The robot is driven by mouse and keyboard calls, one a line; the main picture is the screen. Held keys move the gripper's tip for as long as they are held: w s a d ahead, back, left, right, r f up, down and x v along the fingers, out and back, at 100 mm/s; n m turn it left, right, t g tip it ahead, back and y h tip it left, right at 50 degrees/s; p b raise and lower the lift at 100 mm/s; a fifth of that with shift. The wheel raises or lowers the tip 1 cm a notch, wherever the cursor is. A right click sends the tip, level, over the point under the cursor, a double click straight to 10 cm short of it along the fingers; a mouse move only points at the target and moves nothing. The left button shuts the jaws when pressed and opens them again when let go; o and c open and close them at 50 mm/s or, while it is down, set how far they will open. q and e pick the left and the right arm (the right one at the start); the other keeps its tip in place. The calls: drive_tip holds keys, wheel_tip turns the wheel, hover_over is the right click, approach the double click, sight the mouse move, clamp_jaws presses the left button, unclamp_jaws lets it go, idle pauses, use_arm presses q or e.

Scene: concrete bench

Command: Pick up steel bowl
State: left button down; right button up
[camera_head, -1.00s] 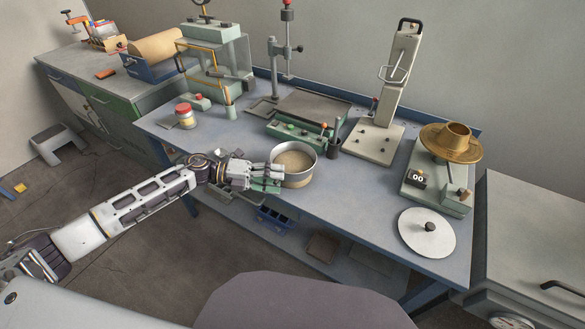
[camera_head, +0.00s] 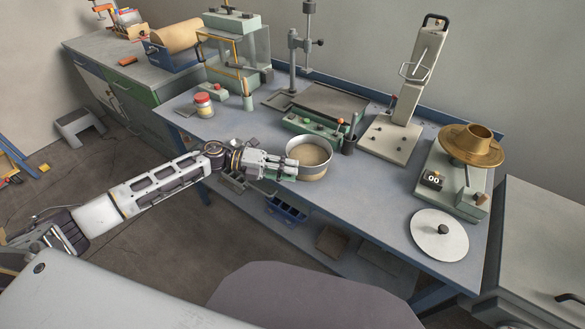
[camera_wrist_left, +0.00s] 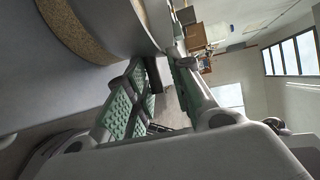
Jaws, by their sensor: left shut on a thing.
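The steel bowl (camera_head: 309,174) is a round, shallow metal vessel with a pale tan inside. It is at the bench's front edge in the head view, upright; I cannot tell whether it touches the bench top. My left gripper (camera_head: 290,170) reaches it from the left and is shut on its near-left side. In the left wrist view the bowl's grey wall (camera_wrist_left: 118,40) fills the upper left, with a speckled tan surface inside. The green-padded fingers (camera_wrist_left: 168,75) close on its wall there. The exact contact is partly hidden. My right gripper is not in view.
The grey bench (camera_head: 360,215) is clear right of the bowl. Behind the bowl are a green-based device (camera_head: 308,126) and a dark cylinder (camera_head: 349,146). A white disc (camera_head: 439,236) and a brass-topped device (camera_head: 471,145) stand right. A red-lidded jar (camera_head: 204,105) is at left.

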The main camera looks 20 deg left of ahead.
use_arm(q)
wheel_tip(320, 180, up, 10)
drive_tip(key=shift+f+p, duration=0.25)
drive_tip(key=shift+p, duration=0.1)
drive_tip(key=shift+a, duration=0.1)
idle(0.8)
